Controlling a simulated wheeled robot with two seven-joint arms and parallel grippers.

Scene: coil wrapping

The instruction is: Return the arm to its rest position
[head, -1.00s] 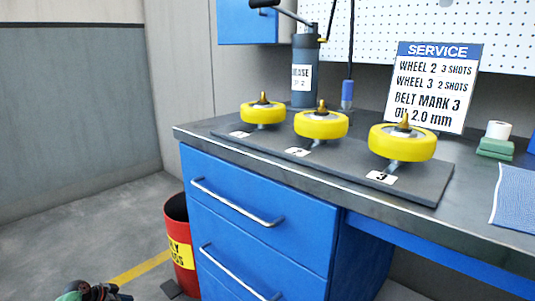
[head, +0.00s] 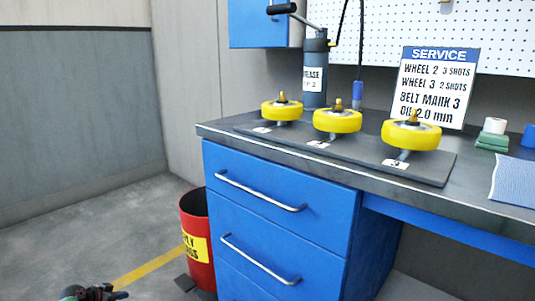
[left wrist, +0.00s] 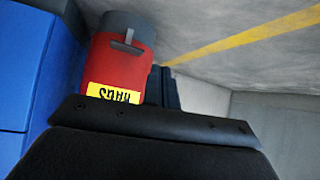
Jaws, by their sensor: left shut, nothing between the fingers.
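My left gripper (head: 98,293) shows at the bottom left edge of the head view, low over the floor and cut off by the frame. It is shut and empty, and touches nothing that I can see. In the left wrist view, the dark body of my own wrist fills the bottom, with the dark fingers (left wrist: 165,88) just beyond it. My right gripper is in neither view.
A red bin (head: 197,240) with a yellow label stands beside the blue drawer cabinet (head: 275,215); it appears upside down in the left wrist view (left wrist: 125,65). Three yellow wheels stand on a dark board (head: 440,172) on the bench. The floor at left (head: 70,235) is clear.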

